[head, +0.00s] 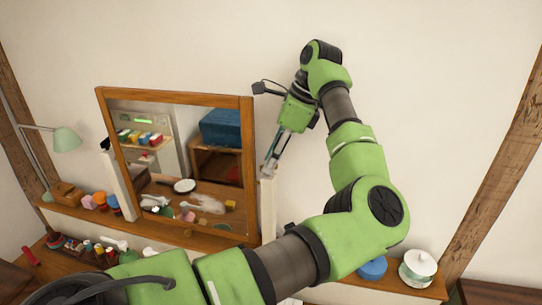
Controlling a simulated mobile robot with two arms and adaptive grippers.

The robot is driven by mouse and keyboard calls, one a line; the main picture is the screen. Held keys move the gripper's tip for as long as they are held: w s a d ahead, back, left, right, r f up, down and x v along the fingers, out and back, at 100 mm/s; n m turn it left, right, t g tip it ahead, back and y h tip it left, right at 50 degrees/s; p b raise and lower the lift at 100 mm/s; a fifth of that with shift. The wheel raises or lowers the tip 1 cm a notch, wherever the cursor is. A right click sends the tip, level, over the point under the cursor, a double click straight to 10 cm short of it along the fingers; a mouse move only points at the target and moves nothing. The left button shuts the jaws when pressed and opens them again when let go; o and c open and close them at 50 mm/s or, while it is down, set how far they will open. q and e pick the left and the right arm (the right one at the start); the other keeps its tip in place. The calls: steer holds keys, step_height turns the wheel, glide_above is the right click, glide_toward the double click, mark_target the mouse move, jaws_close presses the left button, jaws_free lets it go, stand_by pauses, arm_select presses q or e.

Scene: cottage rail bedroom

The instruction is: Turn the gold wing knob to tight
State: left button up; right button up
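The mirror (249,140) in a brown wooden frame stands on the shelf between two pale posts. My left gripper (270,163) points down at the top of the right post (268,212), beside the mirror's right edge. Its fingers look close together, but the gap between them is too small to judge. I cannot make out the gold wing knob; the fingers cover the spot at the top of this post. A small dark part (105,145) sits at the top of the left post (118,182). My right gripper is not in view.
A green lamp (66,139) and several small coloured items stand left of the mirror. A blue item (373,268) and a white lidded pot (417,268) stand at the right. My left arm crosses the front. The wall above is bare.

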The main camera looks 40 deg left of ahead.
arm_select(q)
steer(key=shift+a+f, duration=0.15)
steer(key=shift+f, duration=0.15)
jaws_close()
steer(key=shift+f+m+b, duration=0.2)
steer(key=shift+m+b, duration=0.1)
steer(key=shift+b, duration=0.35)
steer(key=m+t+b, duration=0.1)
steer(key=m+b, duration=0.1)
steer(key=b, duration=0.1)
steer(key=shift+m+y+b, duration=0.3)
steer(key=shift+b, duration=0.1)
steer(key=shift+s+r+m+t+b, duration=0.15)
steer(key=shift+m+t+b, duration=0.45)
steer(key=shift+m+b, duration=0.85)
